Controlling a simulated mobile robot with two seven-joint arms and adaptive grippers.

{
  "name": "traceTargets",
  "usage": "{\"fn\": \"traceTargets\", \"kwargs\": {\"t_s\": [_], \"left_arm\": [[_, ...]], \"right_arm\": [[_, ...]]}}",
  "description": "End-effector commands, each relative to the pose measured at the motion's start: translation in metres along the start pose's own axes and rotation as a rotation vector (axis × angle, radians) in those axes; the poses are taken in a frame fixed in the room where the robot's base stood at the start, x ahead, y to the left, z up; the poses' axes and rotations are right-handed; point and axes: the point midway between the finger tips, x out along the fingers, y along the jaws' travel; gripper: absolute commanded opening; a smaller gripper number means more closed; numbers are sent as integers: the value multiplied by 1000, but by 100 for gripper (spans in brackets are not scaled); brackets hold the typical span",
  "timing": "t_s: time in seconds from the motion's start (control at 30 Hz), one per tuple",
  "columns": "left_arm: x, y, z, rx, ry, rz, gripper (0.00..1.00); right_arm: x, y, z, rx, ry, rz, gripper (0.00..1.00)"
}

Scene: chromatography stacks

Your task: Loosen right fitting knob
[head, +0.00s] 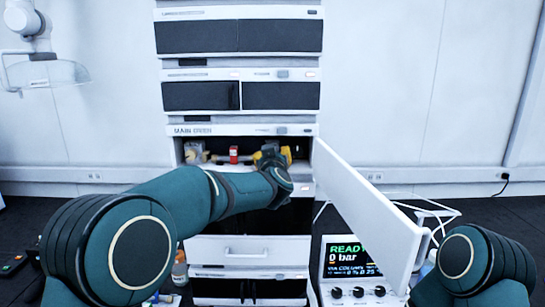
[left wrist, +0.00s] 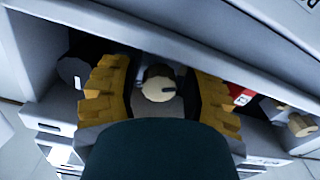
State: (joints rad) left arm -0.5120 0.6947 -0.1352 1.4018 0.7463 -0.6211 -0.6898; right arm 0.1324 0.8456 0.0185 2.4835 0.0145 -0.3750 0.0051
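The right fitting knob (left wrist: 160,84) is a round, pale beige cap in the left wrist view, inside the open compartment. My left gripper (head: 270,154) reaches into that compartment in the head view. In the left wrist view its yellow fingers (left wrist: 163,92) stand open on both sides of the knob, with a visible gap on each side. In the head view the gripper hides this knob. Another pale fitting knob (head: 195,152) sits at the compartment's left, and it shows at the right edge of the left wrist view (left wrist: 300,125). My right gripper is out of view; only part of its arm shows.
A red block (head: 233,155) sits between the two fittings. The compartment's white door (head: 368,215) stands swung open to the right. A display unit reading READY 0 bar (head: 355,262) stands below it. A grey cylinder (left wrist: 71,70) lies left of the fingers in the wrist view.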

Motion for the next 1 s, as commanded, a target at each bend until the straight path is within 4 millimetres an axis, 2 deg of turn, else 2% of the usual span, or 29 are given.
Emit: {"fn": "traceTargets", "kwargs": {"t_s": [0.2,0.37,0.8,1.0], "left_arm": [[-2,0,0,1,0,0,47],[-17,0,-1,0,-1,1,47],[-96,0,-1,0,0,2,47],[-116,0,0,0,0,0,47]], "right_arm": [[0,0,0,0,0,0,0],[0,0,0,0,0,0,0],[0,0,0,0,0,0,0],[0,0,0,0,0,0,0]]}}
